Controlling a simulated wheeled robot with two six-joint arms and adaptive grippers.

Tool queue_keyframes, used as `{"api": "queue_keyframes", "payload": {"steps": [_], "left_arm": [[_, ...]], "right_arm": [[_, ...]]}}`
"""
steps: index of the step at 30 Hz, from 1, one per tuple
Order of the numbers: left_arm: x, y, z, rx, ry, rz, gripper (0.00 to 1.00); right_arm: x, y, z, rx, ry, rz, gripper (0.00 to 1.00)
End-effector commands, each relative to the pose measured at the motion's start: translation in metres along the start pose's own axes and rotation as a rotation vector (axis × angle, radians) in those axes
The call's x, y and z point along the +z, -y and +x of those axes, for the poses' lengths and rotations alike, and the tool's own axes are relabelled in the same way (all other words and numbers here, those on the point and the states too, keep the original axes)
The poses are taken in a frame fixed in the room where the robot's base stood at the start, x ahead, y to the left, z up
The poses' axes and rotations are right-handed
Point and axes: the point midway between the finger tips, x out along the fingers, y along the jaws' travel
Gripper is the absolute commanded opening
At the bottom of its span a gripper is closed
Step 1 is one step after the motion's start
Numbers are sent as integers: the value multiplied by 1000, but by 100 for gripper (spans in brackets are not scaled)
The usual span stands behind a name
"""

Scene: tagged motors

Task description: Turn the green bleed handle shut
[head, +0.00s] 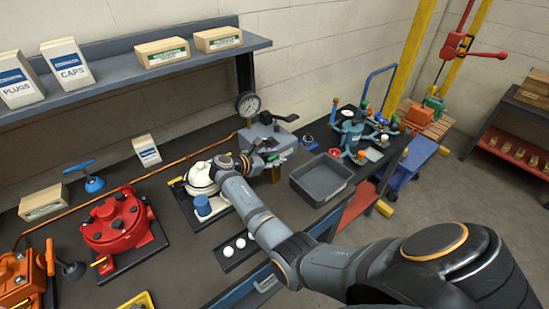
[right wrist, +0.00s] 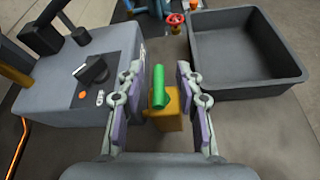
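The green bleed handle (right wrist: 157,88) is a short green bar on a yellow-orange block (right wrist: 165,124), beside the grey pump body (right wrist: 75,75). In the right wrist view it points roughly along my fingers. My right gripper (right wrist: 161,82) is open, with one finger on each side of the handle and a visible gap on both sides. In the head view my right gripper (head: 262,158) is at the front of the grey pump body (head: 268,137), and the handle is mostly hidden there. My left gripper is not in view.
An empty grey tray (head: 321,178) stands close on the right of the pump. A pressure gauge (head: 248,104) and a black lever (head: 280,117) rise above it. A white motor (head: 201,178) and a red motor (head: 115,222) stand on the left. A shelf (head: 120,72) hangs behind.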

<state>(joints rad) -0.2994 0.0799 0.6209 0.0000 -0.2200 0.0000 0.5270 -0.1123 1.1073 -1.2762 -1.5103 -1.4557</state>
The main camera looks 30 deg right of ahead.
Motion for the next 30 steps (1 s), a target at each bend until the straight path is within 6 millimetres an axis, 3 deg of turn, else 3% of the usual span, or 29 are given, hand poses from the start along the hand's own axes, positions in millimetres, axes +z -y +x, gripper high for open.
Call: {"api": "queue_keyframes", "payload": {"steps": [7, 19, 30], "left_arm": [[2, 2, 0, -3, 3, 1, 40], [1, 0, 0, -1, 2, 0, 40], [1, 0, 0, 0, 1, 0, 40]], "right_arm": [[11, -3, -5, 2, 1, 4, 36], [82, -18, -34, 1, 1, 3, 36], [91, -20, -38, 0, 0, 0, 36]]}}
